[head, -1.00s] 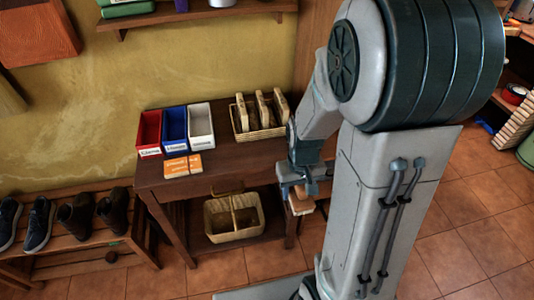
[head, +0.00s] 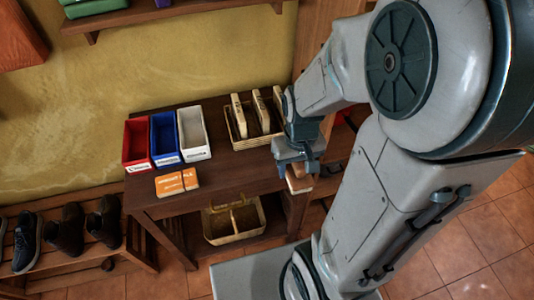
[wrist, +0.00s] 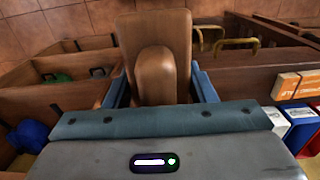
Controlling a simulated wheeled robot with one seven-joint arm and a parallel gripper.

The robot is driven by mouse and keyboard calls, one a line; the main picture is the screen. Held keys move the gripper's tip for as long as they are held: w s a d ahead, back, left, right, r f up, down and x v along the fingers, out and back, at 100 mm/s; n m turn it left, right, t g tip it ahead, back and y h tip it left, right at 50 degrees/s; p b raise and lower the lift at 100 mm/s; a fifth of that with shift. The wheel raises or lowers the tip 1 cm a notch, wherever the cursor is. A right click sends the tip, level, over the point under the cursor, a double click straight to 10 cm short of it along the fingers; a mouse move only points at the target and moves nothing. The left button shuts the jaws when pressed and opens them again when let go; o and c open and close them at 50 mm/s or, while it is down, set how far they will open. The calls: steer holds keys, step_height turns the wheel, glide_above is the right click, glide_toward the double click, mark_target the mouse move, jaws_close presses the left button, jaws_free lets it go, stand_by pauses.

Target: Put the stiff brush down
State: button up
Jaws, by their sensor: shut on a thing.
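My gripper (head: 299,162) is shut on the stiff brush (head: 299,183), which hangs below it by the right end of the dark wooden table (head: 235,170). In the wrist view, the brush's brown wooden back (wrist: 155,30) shows between the two blue fingers (wrist: 160,90); its bristles are hidden. In the head view I cannot tell whether the brush touches anything. A red bin (head: 137,143), a blue bin (head: 165,138) and a white bin (head: 194,134) stand side by side on the table, with labels too small to read.
Orange boxes (head: 176,182) lie at the front. Another basket (head: 234,237) sits on the lower shelf. A shoe rack (head: 75,266) stands left. The tabletop's front middle is clear.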

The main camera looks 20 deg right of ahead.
steer(key=shift+w+a+p, duration=0.15)
steer(key=shift+w+p, duration=0.2)
steer(key=shift+p, duration=0.6)
steer(key=shift+w+a+f+p, duration=0.15)
steer(key=shift+w+f+p, duration=0.25)
steer(key=shift+p, duration=0.6)
steer(key=p, duration=0.1)
glide_above(270, 166)
step_height(270, 166, down, 6)
steer(key=shift+s, duration=0.1)
steer(key=shift+f+p, duration=0.35)
steer(key=shift+f, duration=1.7)
steer(key=shift+f, duration=0.15)
